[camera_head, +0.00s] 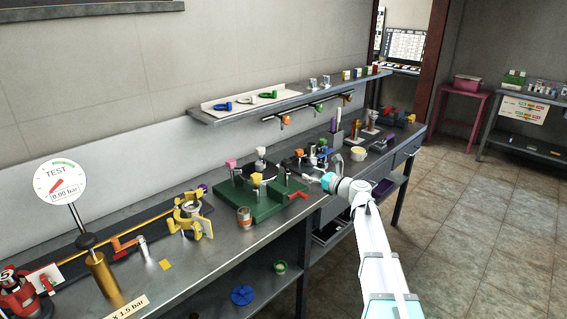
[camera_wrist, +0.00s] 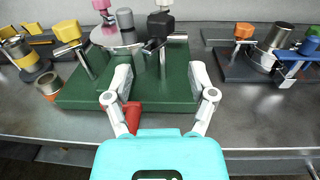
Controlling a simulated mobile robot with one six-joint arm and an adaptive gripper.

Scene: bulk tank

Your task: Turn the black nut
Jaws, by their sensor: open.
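A small black part (camera_wrist: 152,45), which may be the black nut, shows in the wrist view beside a metal post on the green block (camera_wrist: 85,92). I cannot make out its shape clearly. My gripper (camera_wrist: 160,75) is open and empty, its two fingers spread over the green block with the black part ahead of them. In the head view my gripper (camera_head: 312,177) is above the bench at the right end of the green block (camera_head: 262,208). A red lever (camera_wrist: 132,114) on the block shows near my left finger.
A yellow-capped post (camera_wrist: 68,32) and a metal cup (camera_wrist: 48,84) are at left. An orange-capped fixture (camera_wrist: 243,32) and a blue clamp (camera_wrist: 292,55) are at right. A gauge sign (camera_head: 60,182) stands on the bench, with a shelf (camera_head: 215,117) behind. Bare bench lies at front right.

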